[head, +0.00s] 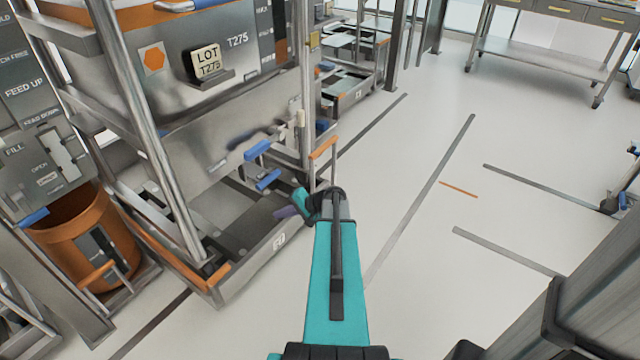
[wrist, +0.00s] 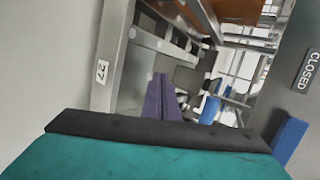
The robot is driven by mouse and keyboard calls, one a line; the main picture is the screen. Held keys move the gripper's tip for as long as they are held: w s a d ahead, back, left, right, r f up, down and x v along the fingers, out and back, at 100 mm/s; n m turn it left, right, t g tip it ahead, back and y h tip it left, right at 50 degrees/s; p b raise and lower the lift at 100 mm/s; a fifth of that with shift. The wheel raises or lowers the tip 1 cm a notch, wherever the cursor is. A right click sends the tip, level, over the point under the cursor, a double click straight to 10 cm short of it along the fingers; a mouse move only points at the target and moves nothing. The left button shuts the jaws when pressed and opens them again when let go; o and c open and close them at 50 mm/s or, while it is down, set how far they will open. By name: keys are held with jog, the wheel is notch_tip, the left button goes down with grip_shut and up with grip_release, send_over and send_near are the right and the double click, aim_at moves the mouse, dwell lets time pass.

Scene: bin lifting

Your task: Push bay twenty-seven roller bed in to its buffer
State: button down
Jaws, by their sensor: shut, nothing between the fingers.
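The bay twenty-seven roller bed (head: 243,262) is a low grey metal frame with orange corner pieces at the foot of the metal rack. Its front rail carries a small white number plate (head: 279,241), which reads 27 in the wrist view (wrist: 102,72). My gripper (head: 288,211), with purple fingers, is low at the bed's front right part. The fingers (wrist: 162,96) are together and empty in the wrist view, beside the rail's inner side. I cannot tell whether they touch the bed. The buffer is not clearly visible.
A grey bin (head: 215,120) with a LOT T275 card sits above the bed. Blue handles (head: 268,180) and an orange-topped handle (head: 323,148) are close to my arm. An orange bucket (head: 85,235) stands at left. Open floor (head: 430,200) with dark strips lies at right.

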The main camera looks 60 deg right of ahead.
aim_at(314, 171)
jog(key=s+d+r+m+t+h+b, duration=0.1)
jog(key=s+d+b, duration=0.4)
jog(key=d, duration=0.6)
jog(key=s+d+r+m+t+h+b, duration=0.2)
jog(key=s+d+h+b, duration=0.3)
jog(key=d, duration=0.7)
jog(key=shift+s+d+r+m+t, duration=0.2)
jog(key=shift+s+m+t, duration=0.3)
jog(key=shift+s+m, duration=0.5)
jog(key=shift+f, duration=0.1)
jog(key=b+x, duration=0.1)
jog(key=x, duration=0.3)
jog(key=b+x, duration=0.2)
jog(key=x, duration=0.2)
jog(key=b+x, duration=0.1)
jog(key=x, duration=0.4)
jog(key=shift+w+r, duration=0.25)
jog(key=shift+r, duration=0.1)
jog(key=shift+w+d+r+b, duration=0.1)
jog(key=shift+w+b, duration=0.2)
